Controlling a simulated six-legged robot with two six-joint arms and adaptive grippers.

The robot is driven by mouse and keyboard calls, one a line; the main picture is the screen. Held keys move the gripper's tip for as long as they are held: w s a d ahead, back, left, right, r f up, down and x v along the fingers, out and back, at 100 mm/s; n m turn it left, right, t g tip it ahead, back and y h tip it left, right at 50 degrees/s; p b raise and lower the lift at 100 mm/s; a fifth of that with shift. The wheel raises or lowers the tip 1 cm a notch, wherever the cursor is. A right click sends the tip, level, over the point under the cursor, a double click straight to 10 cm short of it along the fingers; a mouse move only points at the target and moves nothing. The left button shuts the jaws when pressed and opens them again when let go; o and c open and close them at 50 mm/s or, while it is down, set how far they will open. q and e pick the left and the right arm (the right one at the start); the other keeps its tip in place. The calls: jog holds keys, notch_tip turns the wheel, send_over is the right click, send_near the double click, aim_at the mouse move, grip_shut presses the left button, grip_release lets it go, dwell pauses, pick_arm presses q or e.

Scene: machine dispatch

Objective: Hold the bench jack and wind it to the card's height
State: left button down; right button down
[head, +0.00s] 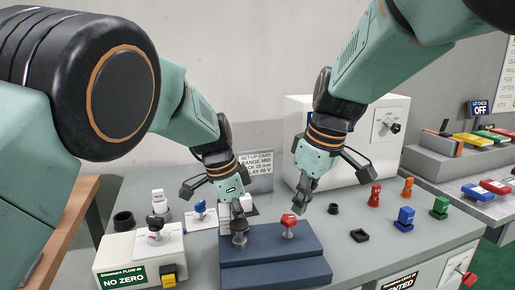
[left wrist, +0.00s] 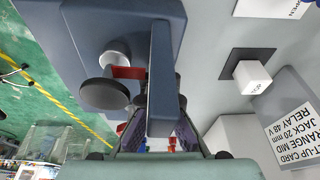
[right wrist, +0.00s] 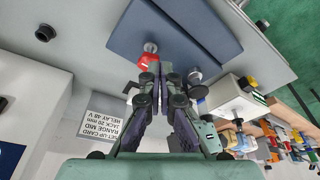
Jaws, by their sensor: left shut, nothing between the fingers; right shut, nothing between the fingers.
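The bench jack (head: 268,270) is a blue-grey stepped block at the front of the grey bench. A dark round knob (head: 240,228) stands at its left and a red knob (head: 288,222) on its top. My left gripper (head: 238,214) is shut and empty, just above and behind the dark knob. In the left wrist view the jack (left wrist: 90,25) partly hides its fingers. My right gripper (head: 301,207) is shut and empty, just above the red knob, which also shows by its fingertips in the right wrist view (right wrist: 150,48). The set-up card (head: 258,165) reads JACK 20 mm.
A white box with a NO ZERO label (head: 128,262) stands left of the jack. Red (head: 375,195), blue (head: 404,219) and green (head: 440,207) pieces stand to the right. A white cabinet (head: 300,125) is behind. A white block (left wrist: 252,77) sits near the card.

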aim_at(288, 225)
jog(key=shift+r, duration=0.75)
jog(key=shift+w+d+f, duration=0.3)
jog(key=shift+w+f, duration=0.05)
jog(key=shift+f, duration=0.65)
jog(key=shift+w+d+f, duration=0.3)
jog(key=shift+w+f, duration=0.1)
jog(key=shift+f, duration=0.65)
jog(key=shift+w+d+f, duration=0.3)
jog(key=shift+w+f, duration=0.05)
jog(key=shift+f, duration=0.65)
jog(key=shift+w+a, duration=0.1)
jog(key=shift+a, duration=0.2)
jog(key=shift+s+a, duration=0.3)
jog(key=shift+s, duration=0.15)
